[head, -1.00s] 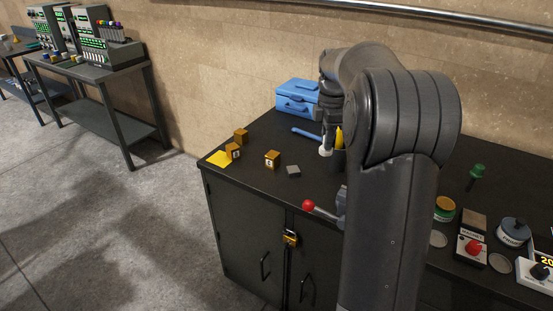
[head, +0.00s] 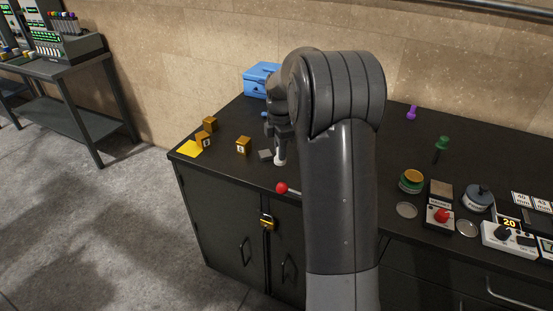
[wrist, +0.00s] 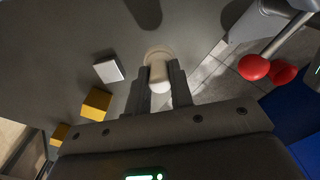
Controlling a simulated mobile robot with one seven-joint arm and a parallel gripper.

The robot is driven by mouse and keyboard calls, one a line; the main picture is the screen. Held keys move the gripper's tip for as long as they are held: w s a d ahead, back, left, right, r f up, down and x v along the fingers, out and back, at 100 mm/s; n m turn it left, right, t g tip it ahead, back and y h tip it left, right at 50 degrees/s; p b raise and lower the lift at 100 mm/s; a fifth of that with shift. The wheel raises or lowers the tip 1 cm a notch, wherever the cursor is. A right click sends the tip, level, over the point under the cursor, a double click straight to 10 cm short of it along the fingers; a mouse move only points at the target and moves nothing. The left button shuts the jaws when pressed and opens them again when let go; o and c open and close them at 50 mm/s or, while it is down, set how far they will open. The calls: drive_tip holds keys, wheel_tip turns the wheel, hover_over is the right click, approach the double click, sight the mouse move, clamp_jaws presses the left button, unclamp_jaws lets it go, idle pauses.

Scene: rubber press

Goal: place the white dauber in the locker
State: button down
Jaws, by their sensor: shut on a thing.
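My gripper (head: 280,142) is shut on the white dauber (head: 280,161) and holds it low by the front edge of the black worktop. In the wrist view the dauber (wrist: 160,74) is between my two fingers, its pale round end pointing away from me. I cannot tell whether it touches the top. The cabinet under the worktop, which looks like the locker (head: 221,225), has two shut dark doors with handles. A brass padlock (head: 267,221) hangs between them near the top. The inside is hidden.
A lever with a red knob (head: 282,188) sticks out at the front edge, close to my gripper. Jars (head: 411,181) and control boxes (head: 440,216) stand right.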

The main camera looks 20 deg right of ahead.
drive_tip(key=shift+f, duration=2.35)
drive_tip(key=shift+f, duration=0.1)
drive_tip(key=c, duration=1.3)
unclamp_jaws()
